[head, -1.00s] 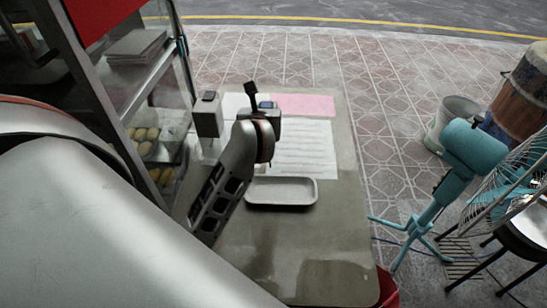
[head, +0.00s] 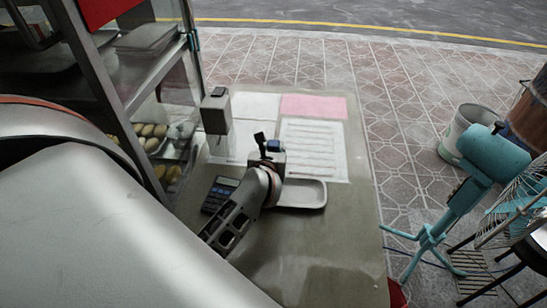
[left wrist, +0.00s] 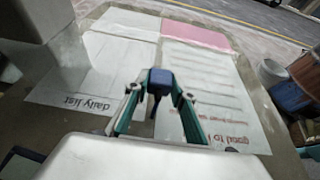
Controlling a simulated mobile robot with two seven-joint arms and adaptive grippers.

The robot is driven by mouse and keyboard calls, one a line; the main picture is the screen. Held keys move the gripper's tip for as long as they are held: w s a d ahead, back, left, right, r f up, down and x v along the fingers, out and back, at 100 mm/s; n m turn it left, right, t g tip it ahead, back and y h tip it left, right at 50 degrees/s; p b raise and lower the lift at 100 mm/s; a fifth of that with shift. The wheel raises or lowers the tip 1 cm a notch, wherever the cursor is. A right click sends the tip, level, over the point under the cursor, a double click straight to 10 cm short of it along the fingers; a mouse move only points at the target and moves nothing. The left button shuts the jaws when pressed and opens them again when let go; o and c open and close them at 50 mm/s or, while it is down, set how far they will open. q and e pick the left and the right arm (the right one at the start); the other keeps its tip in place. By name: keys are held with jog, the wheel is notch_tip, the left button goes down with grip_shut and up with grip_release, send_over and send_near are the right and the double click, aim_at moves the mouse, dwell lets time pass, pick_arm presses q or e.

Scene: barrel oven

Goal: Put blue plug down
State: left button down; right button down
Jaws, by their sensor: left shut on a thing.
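The blue plug (head: 274,145) is held at the tip of my left gripper (head: 270,158), above the table near the back-left corner of the white tray. In the left wrist view the blue plug (left wrist: 160,82) sits between the two fingertips of my left gripper (left wrist: 159,88), which is shut on it. A dark prong or cord end hangs below the plug there. Printed paper sheets lie beneath and beyond it. I cannot tell its exact height above the table. My right gripper is not in view.
The table (head: 330,245) has bare room in front. The white tray (head: 315,195), a calculator (head: 219,195), a grey upright box (head: 216,112) and papers (head: 315,145) are on it. A glass cabinet (head: 165,85) stands left; a teal fan (head: 480,165) stands right.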

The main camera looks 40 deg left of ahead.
pick_arm(q)
jog(key=shift+f+b, duration=0.5)
jog(key=shift+f, duration=1.65)
jog(key=c, duration=1.7)
grip_release()
